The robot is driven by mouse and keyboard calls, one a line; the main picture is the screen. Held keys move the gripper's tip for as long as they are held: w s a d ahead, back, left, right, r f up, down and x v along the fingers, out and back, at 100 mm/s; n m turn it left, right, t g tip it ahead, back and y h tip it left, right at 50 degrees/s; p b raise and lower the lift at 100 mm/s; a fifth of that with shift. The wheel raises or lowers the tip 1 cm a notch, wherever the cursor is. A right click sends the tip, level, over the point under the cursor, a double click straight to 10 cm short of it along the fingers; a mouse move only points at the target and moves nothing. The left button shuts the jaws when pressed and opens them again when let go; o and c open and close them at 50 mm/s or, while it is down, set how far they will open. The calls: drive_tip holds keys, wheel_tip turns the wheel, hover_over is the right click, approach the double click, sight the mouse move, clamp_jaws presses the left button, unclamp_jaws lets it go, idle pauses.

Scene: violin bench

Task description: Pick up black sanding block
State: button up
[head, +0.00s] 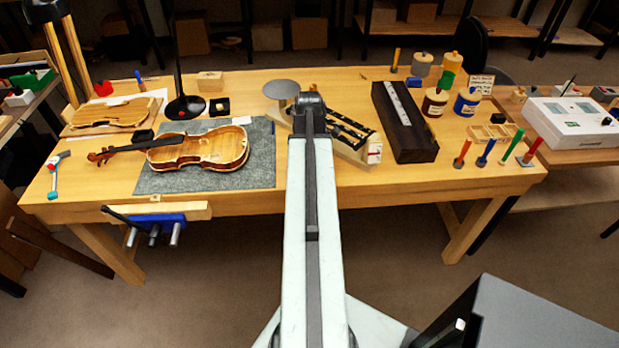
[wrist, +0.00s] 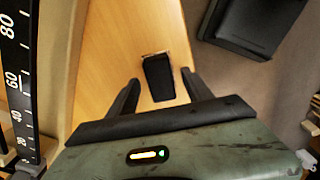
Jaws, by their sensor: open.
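The black sanding block (wrist: 158,78) lies on the light wooden bench top in the wrist view, with a thin pale strip along its far end. My gripper (wrist: 160,82) is open, with one dark finger on each side of the block. There is bare wood between the block and each finger. I cannot tell how high the fingers are above the bench. In the head view my own arm covers the middle of the bench, and I cannot make out this block or the fingertips there.
A black scale with white numbers (wrist: 18,75) stands at the left of the wrist view. In the head view a violin body (head: 200,150) lies on a grey mat (head: 150,182) to the left. A long dark block (head: 415,145) and jars, including a blue one (head: 466,103), stand right.

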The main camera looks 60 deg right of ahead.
drive_tip(key=shift+f, duration=0.35)
clamp_jaws()
wheel_tip(320, 180, up, 10)
drive_tip(key=p, duration=1)
drive_tip(key=c, duration=1.1)
unclamp_jaws()
drive_tip(key=shift+c, duration=0.9)
